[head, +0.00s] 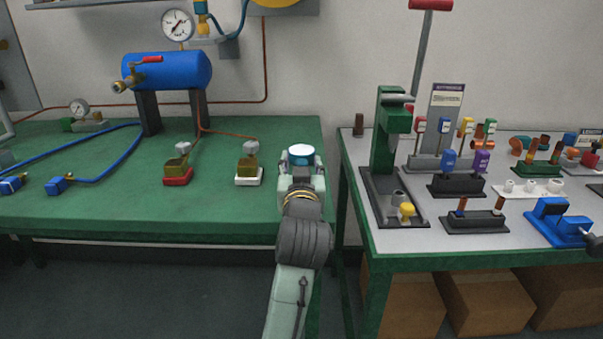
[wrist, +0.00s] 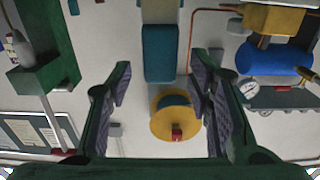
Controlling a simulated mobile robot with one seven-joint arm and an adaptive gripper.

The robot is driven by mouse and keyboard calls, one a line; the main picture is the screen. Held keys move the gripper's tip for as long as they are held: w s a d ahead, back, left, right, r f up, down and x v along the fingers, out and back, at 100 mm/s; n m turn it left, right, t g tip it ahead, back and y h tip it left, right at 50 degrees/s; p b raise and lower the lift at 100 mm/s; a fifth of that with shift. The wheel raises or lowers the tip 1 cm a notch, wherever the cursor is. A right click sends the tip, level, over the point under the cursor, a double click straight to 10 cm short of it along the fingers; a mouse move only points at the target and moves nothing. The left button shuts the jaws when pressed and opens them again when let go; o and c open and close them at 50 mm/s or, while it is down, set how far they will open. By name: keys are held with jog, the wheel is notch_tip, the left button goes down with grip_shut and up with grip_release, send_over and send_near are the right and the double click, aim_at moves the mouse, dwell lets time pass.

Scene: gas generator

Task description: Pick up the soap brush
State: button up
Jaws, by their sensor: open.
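I cannot pick out the soap brush with certainty in either view. My gripper (head: 302,158) is at the end of my raised arm, in front of the green table's right edge in the head view. In the wrist view, my gripper (wrist: 160,68) has two dark fingers spread wide apart, with nothing seen clamped between them. A teal block-like shape (wrist: 158,52) shows beyond the gap between the fingers; I cannot tell what it is. On the right table, a small yellow-topped piece (head: 406,211) stands on the dark base of the green press. My arm hides part of the green table.
The green table (head: 120,215) holds a blue tank (head: 178,70) and small fixtures. The right table (head: 455,236) carries a green press (head: 390,135) and several racks of small parts. Boxes (head: 485,300) stand below it. A narrow gap separates the tables.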

jog(key=shift+w, duration=0.75)
jog(key=shift+c, duration=0.4)
grip_shut()
